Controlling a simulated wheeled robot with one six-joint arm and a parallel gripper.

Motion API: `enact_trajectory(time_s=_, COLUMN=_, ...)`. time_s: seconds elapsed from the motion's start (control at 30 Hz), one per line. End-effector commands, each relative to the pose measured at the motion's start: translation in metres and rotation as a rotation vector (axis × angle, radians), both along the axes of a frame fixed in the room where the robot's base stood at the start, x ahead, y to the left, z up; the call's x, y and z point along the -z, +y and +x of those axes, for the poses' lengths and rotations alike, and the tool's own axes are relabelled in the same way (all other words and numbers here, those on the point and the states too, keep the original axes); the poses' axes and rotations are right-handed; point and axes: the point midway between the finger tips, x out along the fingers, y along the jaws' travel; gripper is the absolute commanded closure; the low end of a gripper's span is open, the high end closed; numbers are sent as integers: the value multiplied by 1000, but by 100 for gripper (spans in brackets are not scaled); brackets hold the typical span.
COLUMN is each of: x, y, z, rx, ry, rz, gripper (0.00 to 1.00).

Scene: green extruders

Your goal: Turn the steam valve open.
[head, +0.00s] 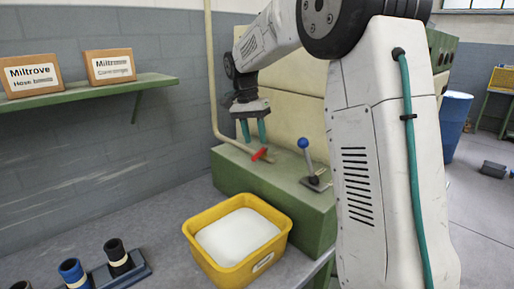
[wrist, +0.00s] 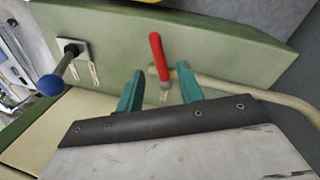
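The steam valve has a red lever handle (head: 259,154) on a cream pipe, above the top of the green machine base. In the wrist view the red handle (wrist: 158,57) stands between and just beyond the two teal fingertips. My gripper (head: 252,130) is above the handle in the head view, pointing down. In the wrist view my gripper (wrist: 158,80) is open, with a clear gap between its fingers and nothing held. The handle appears apart from both fingers. The valve body under the handle is mostly hidden.
A blue-knobbed lever (head: 304,145) stands right of the valve on the green base (head: 270,190). The cream pipe (head: 211,80) rises along the wall at left. A yellow bin (head: 275,251) of white material sits in front. A shelf (head: 85,95) holds two boxes.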

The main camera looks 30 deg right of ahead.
Motion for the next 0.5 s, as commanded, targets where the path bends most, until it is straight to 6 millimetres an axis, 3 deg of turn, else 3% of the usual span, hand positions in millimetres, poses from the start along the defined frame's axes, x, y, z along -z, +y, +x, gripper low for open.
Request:
enact_trajectory(time_s=0.2, x=31, y=-3, z=-6, rx=0, ry=1, rz=0, gripper=63)
enact_trajectory(time_s=0.5, x=41, y=-4, z=-7, rx=-1, ry=0, rz=0, gripper=63)
